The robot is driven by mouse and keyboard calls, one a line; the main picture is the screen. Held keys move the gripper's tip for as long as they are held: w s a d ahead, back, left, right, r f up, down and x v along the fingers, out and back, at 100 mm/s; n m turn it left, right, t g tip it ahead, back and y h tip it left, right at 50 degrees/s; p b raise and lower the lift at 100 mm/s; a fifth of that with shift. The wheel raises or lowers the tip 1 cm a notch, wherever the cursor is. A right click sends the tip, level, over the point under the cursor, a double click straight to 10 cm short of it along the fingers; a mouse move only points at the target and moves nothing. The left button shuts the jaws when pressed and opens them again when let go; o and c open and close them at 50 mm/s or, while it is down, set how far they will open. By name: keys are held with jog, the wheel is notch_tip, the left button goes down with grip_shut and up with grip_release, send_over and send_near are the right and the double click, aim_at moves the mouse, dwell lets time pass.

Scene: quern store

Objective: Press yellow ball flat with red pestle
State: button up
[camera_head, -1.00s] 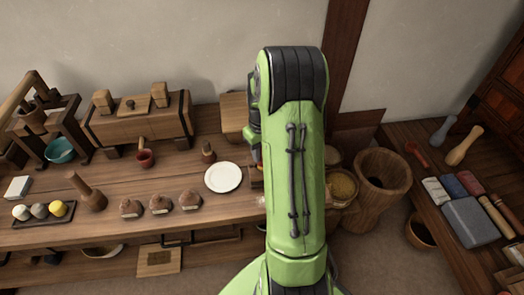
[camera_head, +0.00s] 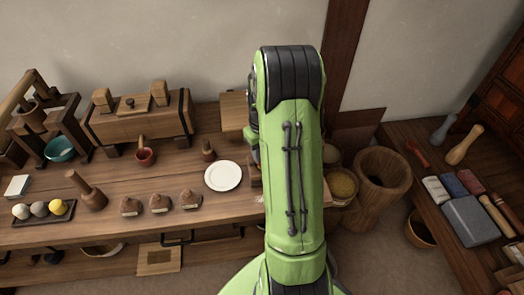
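The yellow ball (camera_head: 58,207) sits at the right end of a small dark tray (camera_head: 45,221) on the left bench, beside a grey ball (camera_head: 40,209) and a whitish ball (camera_head: 21,211). It looks round. The red pestle (camera_head: 416,152) lies on the right-hand table, near its back left edge, well away from the ball. My green arm fills the middle of the view. My gripper is hidden behind it, so its fingers do not show.
A wooden pestle-like tool (camera_head: 87,190) stands just right of the tray. Several brown stamp-like pieces and a white plate (camera_head: 223,176) are further right. A large wooden mortar (camera_head: 381,183) stands between bench and right table. A grey stone slab (camera_head: 470,221) and other pestles share that table.

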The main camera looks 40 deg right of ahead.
jog(key=shift+f, duration=0.15)
jog(key=shift+f, duration=0.1)
dwell(0.3)
jog(key=shift+f, duration=0.1)
jog(key=shift+f, duration=0.25)
jog(key=shift+s+a+f, duration=0.1)
jog(key=shift+s, duration=0.05)
dwell(0.9)
jog(key=shift+r+p, duration=2.8)
jog(key=shift+r, duration=1.1)
